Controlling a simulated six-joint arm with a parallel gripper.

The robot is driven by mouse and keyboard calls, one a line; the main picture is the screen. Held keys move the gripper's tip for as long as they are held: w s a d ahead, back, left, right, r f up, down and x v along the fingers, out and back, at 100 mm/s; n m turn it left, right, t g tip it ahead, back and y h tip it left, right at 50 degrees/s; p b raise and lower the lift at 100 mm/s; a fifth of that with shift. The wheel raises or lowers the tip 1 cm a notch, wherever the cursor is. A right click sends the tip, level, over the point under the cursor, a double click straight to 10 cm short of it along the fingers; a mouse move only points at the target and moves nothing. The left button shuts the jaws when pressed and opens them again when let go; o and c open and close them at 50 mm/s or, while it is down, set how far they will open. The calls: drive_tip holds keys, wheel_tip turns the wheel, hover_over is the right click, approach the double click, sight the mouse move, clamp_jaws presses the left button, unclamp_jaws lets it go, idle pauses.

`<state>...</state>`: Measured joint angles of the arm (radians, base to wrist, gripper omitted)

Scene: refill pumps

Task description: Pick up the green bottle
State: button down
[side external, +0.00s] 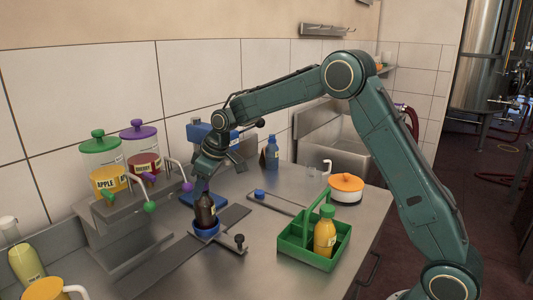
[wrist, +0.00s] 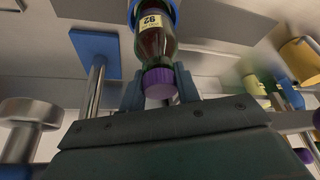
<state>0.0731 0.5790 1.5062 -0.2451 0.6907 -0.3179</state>
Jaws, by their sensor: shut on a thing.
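The bottle (wrist: 154,42) has dark red contents, greenish glass, a purple cap and a pale label reading 92. In the side external view the bottle (side external: 205,213) looks dark brown and stands upright with its base in a blue ring holder (side external: 206,232).
A green carrier (side external: 292,245) holding a yellow bottle (side external: 324,237) stands right of the holder. Behind it is a white pot with an orange lid (side external: 346,187). Pump dispensers (side external: 108,185) stand at left. A blue bottle (side external: 271,153) stands near the wall.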

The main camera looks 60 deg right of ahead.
wheel_tip(320, 180, up, 20)
idle(1.1)
idle(0.8)
